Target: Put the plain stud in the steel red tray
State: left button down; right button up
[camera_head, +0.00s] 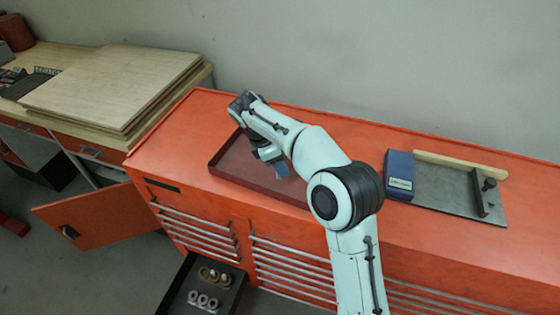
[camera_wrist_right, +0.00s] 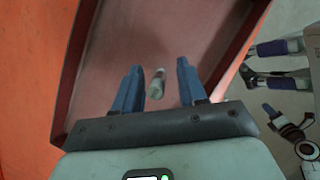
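The red tray (camera_head: 228,158) lies on top of the orange cabinet, partly covered by my right arm. In the right wrist view, the tray floor (camera_wrist_right: 135,25) and its raised side walls fill most of the picture. A small pale grey stud (camera_wrist_right: 157,84) is inside the tray's outline, between the lines of my right gripper's fingers. My right gripper (camera_wrist_right: 158,72) has its two blue fingers spread apart, with a gap on either side of the stud. In the head view, my right gripper (camera_head: 270,162) points down over the tray. My left gripper is not in view.
A pulled-out dark drawer (camera_head: 228,297) below the tray holds several ring-like and cylindrical parts. A blue box (camera_head: 399,172) and a grey metal plate (camera_head: 440,188) with a clamp sit on the cabinet at right. Stacked wooden boards (camera_head: 110,85) lie on the left bench. An orange door (camera_head: 100,215) hangs open.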

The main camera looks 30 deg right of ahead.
jog(key=shift+r, duration=0.1)
pick_arm(q)
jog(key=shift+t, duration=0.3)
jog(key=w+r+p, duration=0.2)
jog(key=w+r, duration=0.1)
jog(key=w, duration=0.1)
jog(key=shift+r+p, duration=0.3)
jog(key=shift+p, duration=0.05)
pick_arm(e)
jog(key=v, duration=1.2)
jog(key=shift+w+d, duration=0.1)
